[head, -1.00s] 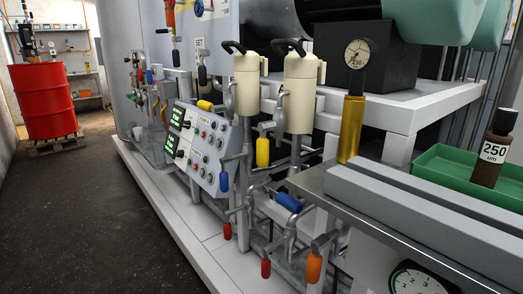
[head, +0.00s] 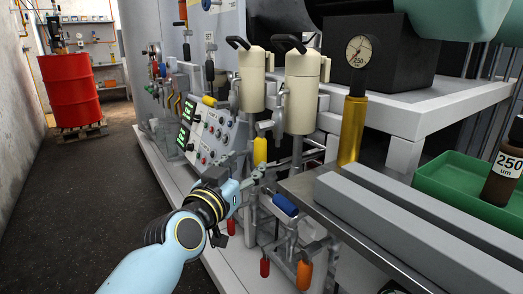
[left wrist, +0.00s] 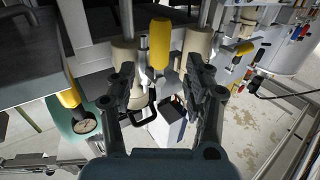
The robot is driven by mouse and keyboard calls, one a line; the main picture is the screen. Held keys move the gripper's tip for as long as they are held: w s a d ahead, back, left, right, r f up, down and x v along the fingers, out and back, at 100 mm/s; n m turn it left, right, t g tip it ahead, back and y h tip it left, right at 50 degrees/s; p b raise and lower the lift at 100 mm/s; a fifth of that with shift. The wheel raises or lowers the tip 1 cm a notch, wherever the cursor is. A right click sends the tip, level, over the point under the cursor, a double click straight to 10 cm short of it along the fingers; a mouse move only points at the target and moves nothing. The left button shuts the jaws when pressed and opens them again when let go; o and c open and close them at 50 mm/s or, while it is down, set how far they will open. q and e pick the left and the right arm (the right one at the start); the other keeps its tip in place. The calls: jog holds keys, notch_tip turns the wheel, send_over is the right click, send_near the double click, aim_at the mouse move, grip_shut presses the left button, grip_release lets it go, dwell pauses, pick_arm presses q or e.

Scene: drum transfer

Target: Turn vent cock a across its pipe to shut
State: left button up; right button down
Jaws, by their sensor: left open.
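No label shows which cock is vent cock a. An upright yellow cock handle (head: 260,150) hangs below the two cream cylinders in the head view. In the left wrist view the yellow handle (left wrist: 160,45) is just beyond my fingers, in line with the gap between them. My left gripper (head: 250,174) is in front of the pipework, just below and left of that handle. In the left wrist view its two fingers (left wrist: 162,82) are apart with nothing held between them. A blue handle (head: 285,204) lies slanted to the right. My right gripper is not in view.
A red handle (head: 265,267) and an orange handle (head: 304,275) hang low. Another yellow handle (head: 208,101) sits near the control panel (head: 209,136). The grey bench bars (head: 400,220) and green tray (head: 440,179) stand at right.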

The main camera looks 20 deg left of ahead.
aim_at(258, 155)
pick_arm(q)
jog(key=w, duration=0.8)
jog(key=shift+w+d, duration=0.3)
jog(key=shift+w, duration=0.05)
grip_shut()
jog(key=shift+f, duration=0.1)
jog(key=shift+f, duration=0.1)
